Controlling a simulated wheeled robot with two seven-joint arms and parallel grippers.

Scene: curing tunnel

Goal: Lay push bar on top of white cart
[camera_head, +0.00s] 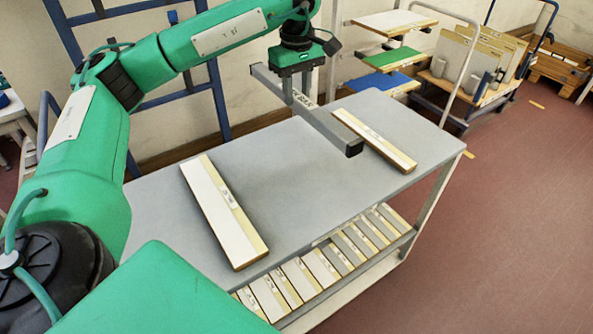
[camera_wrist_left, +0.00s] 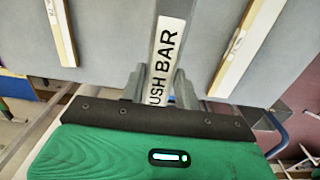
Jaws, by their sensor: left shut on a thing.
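The push bar (camera_head: 334,131) is a long grey square-section bar with a dark end. My left gripper (camera_head: 299,100) is shut on it near its middle, from above. In the left wrist view the bar (camera_wrist_left: 171,30) runs between the two fingers (camera_wrist_left: 157,88) and carries a white label, partly hidden, reading "USH BAR". The white cart (camera_head: 285,165) has a grey top and a pale frame. The bar is over the far part of the top, its far end reaching past the back edge. I cannot tell whether it touches the top. My right gripper is not in view.
Two pale boards lie on the cart top, one at left (camera_head: 222,212) and one at right (camera_head: 374,139). Bare top lies between them. Several boards fill the lower shelf (camera_head: 395,246). A blue frame (camera_head: 215,95) stands behind; a loaded trolley (camera_head: 470,62) stands back right.

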